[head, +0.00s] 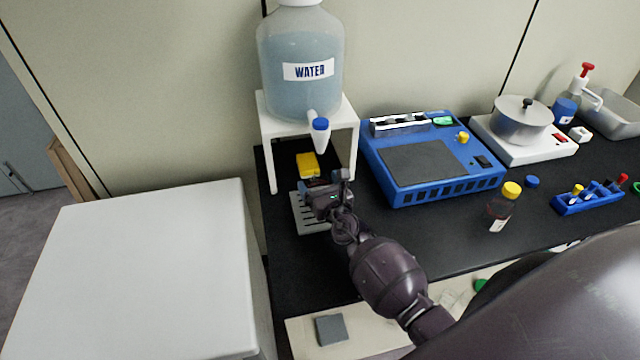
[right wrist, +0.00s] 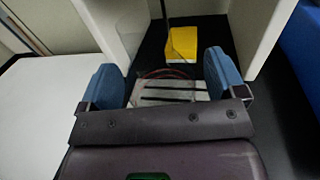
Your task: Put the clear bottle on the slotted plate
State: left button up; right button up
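My right gripper (head: 327,192) is low over the slotted plate (head: 300,219), which lies on the black bench in front of the water stand. In the right wrist view the two blue fingers (right wrist: 167,80) are wide apart, with the plate's dark slots (right wrist: 165,94) beyond them. Faint see-through outlines and a thin reddish curve show between the fingers. These may be the clear bottle, but its shape is too faint to place, and I cannot tell whether the fingers touch it. In the head view the hand hides that spot. My left gripper is not in view.
A white stand (head: 352,128) with a water jug (head: 300,85) rises behind the plate, with a yellow block (head: 307,165) under it. A blue device (head: 435,165) stands to the right. A yellow-capped bottle (head: 501,210) and a blue rack (head: 588,198) are farther right.

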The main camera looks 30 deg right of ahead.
jog(key=shift+r, duration=0.15)
jog(key=shift+s, duration=0.3)
jog(key=s, duration=1.1)
jog(key=shift+s+a, duration=0.15)
jog(key=shift+a, duration=0.2)
jog(key=shift+s, duration=0.1)
